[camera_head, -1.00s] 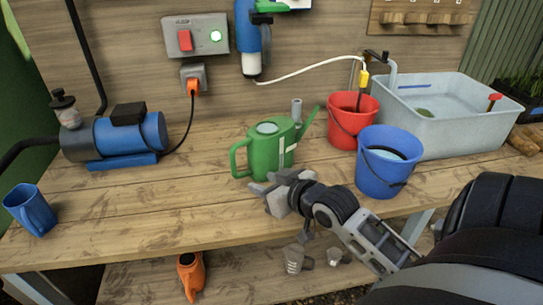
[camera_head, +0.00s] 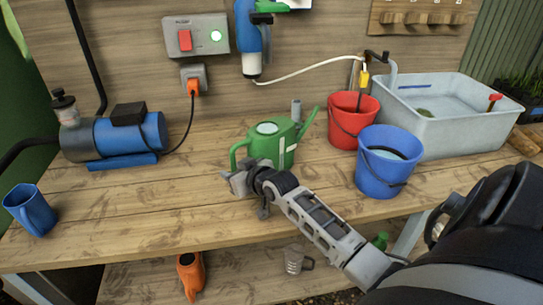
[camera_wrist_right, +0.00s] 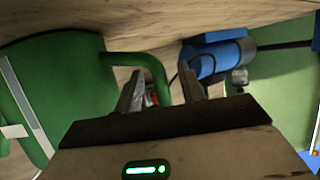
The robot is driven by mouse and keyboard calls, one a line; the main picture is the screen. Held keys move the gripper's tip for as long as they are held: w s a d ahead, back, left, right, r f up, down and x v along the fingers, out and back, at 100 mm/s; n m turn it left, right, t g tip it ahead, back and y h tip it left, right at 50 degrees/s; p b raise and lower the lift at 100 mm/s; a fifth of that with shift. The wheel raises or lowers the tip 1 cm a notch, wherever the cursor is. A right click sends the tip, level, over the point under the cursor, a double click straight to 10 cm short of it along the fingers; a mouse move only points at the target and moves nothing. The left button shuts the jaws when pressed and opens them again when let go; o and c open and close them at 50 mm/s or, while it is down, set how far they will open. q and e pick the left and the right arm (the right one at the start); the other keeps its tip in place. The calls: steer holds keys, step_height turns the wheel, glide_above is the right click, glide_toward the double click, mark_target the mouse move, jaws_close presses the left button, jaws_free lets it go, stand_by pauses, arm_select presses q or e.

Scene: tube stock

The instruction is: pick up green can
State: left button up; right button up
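The green watering can (camera_head: 268,148) stands upright on the wooden bench, with its spout to the right and its handle to the left. My right gripper (camera_head: 236,183) is at the handle's lower left side, in front of the can. In the right wrist view the fingers (camera_wrist_right: 160,92) are apart, and the can's green handle (camera_wrist_right: 152,68) shows between them. I cannot tell whether they touch it. The can's body (camera_wrist_right: 65,85) fills the left of that view. My left gripper is not in view.
A blue bucket (camera_head: 387,172) and a red bucket (camera_head: 345,133) stand right of the can, before a grey basin (camera_head: 455,130). A blue pump (camera_head: 130,138) and a blue mug (camera_head: 33,212) are at the left. The bench is clear between the pump and the can.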

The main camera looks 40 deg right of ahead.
steer(key=shift+w+f, duration=0.1)
steer(key=shift+w, duration=0.1)
jaws_close()
stand_by(1.0)
steer(key=shift+d+r, duration=0.1)
steer(key=shift+r, duration=0.1)
